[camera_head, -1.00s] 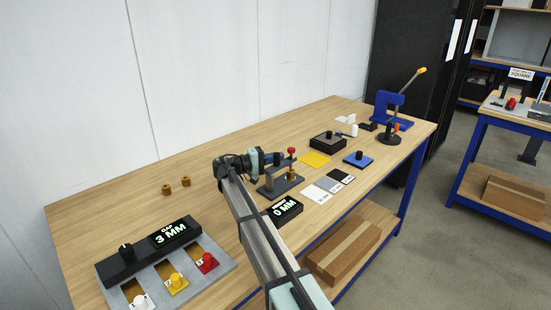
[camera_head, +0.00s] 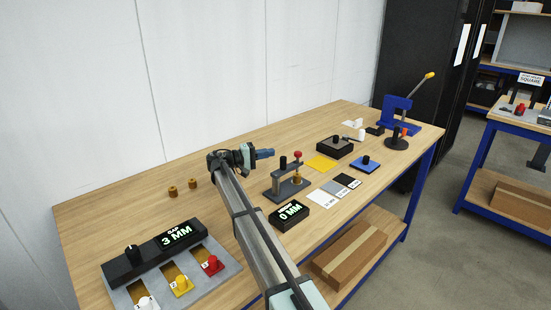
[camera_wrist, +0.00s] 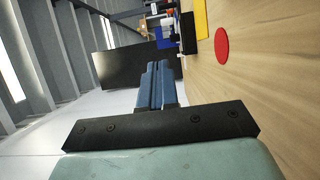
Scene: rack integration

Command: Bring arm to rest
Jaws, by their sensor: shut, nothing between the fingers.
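My arm reaches up from the bottom of the head view over the wooden workbench (camera_head: 130,205). My gripper (camera_head: 270,153) is at its far end, pointing right and level above the bench. The blue fingers are shut together with nothing between them, as the wrist view also shows (camera_wrist: 156,85).
A height display (camera_head: 289,212) reads 0 MM and a gap display (camera_head: 178,233) reads 3 MM. Two brass pieces (camera_head: 183,189) lie at left. A yellow mat (camera_head: 320,163), dark block (camera_head: 335,148), blue pad (camera_head: 365,163) and blue press (camera_head: 398,110) stand to the right.

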